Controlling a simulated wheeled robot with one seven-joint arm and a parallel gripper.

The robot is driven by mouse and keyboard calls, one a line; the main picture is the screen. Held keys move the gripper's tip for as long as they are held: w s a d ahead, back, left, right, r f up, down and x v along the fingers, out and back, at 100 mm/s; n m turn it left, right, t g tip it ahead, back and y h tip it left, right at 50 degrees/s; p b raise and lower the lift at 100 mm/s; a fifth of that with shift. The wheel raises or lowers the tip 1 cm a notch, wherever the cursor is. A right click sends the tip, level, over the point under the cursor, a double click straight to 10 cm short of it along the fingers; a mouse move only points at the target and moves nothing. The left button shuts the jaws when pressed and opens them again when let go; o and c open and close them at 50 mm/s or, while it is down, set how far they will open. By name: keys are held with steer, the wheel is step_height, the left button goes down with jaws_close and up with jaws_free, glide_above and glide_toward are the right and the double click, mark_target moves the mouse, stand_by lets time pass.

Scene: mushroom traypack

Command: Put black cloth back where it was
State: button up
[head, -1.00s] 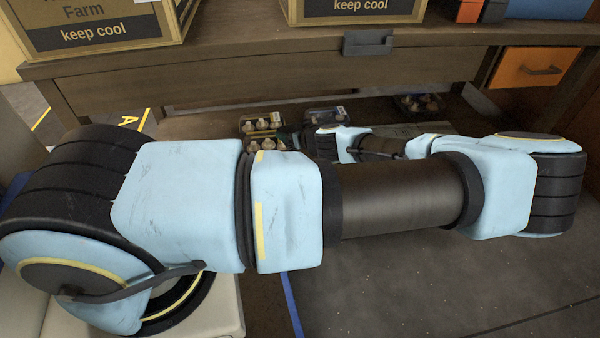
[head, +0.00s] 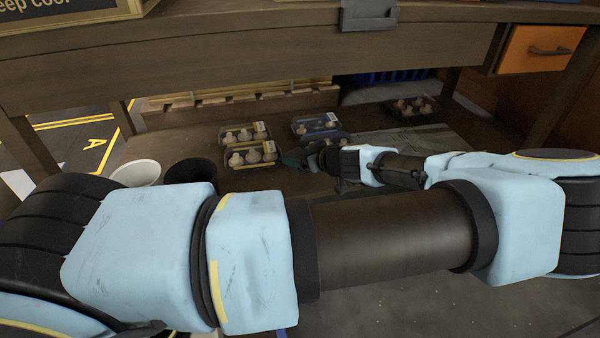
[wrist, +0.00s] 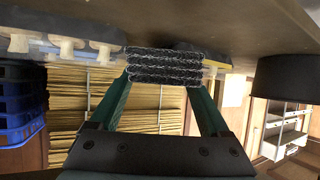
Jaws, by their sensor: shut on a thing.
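My gripper (wrist: 165,80) has green fingers closed on the black cloth (wrist: 164,64), a folded dark bundle with pale stitched lines, in the wrist view. In the head view my gripper (head: 294,161) is low over the lower shelf, pointing left, just right of a mushroom tray. The cloth cannot be made out clearly there. The wrist picture is upside down, with the shelf surface along its top. The cloth is close to that surface; I cannot tell whether it touches.
Mushroom trays (head: 252,163) stand beside my gripper; another tray (head: 411,113) stands farther right on the shelf. A white bin (head: 136,173) and a black bin (head: 191,174) stand at left. A grey sheet (head: 410,139) lies right of the gripper. The tabletop edge (head: 240,62) overhangs the shelf.

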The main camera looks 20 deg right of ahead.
step_height(320, 180, down, 4)
steer(key=shift+f+b, duration=0.1)
steer(key=shift+b, duration=0.75)
steer(key=o, duration=1.3)
steer(key=p+v, duration=0.5)
steer(key=v, duration=0.7)
steer(key=shift+p, duration=0.3)
